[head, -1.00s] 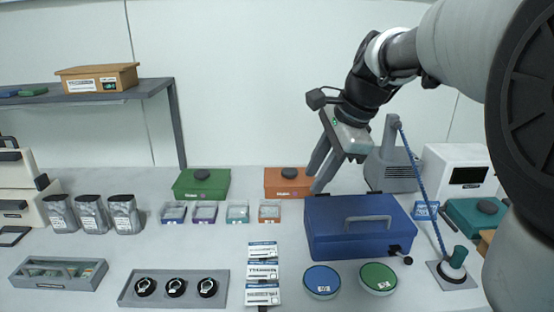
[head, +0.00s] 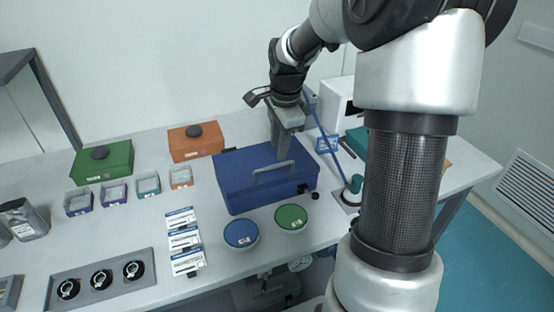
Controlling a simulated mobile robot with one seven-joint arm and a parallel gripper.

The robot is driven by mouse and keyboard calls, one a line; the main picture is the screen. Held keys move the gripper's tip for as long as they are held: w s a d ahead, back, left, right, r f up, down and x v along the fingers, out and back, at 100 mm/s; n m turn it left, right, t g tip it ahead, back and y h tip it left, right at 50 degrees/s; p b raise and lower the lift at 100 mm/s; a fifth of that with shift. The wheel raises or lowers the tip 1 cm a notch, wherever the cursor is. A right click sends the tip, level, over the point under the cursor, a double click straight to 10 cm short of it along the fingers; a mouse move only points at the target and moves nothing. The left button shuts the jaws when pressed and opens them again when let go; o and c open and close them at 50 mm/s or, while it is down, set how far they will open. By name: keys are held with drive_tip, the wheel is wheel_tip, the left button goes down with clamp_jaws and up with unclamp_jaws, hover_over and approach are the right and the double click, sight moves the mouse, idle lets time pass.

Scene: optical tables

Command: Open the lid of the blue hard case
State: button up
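The blue hard case (head: 245,190) stands on the table right of centre in the head view. My gripper (head: 279,155) points down over the right part of the case, near the lid's rear half. Its fingers look close to the lid, but I cannot tell whether they touch it. The fingers overlap in this view, so their opening is hidden.
An orange box (head: 196,143) stands behind left. A blue rod on a stand (head: 325,140) rises close on the right.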

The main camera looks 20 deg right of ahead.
sight(277, 165)
drive_tip(key=f, duration=0.3)
drive_tip(key=w+f, duration=0.1)
drive_tip(key=f, duration=0.2)
drive_tip(key=shift+w+f, duration=0.15)
drive_tip(key=shift+f, duration=0.05)
drive_tip(key=shift+c, duration=0.3)
clamp_jaws()
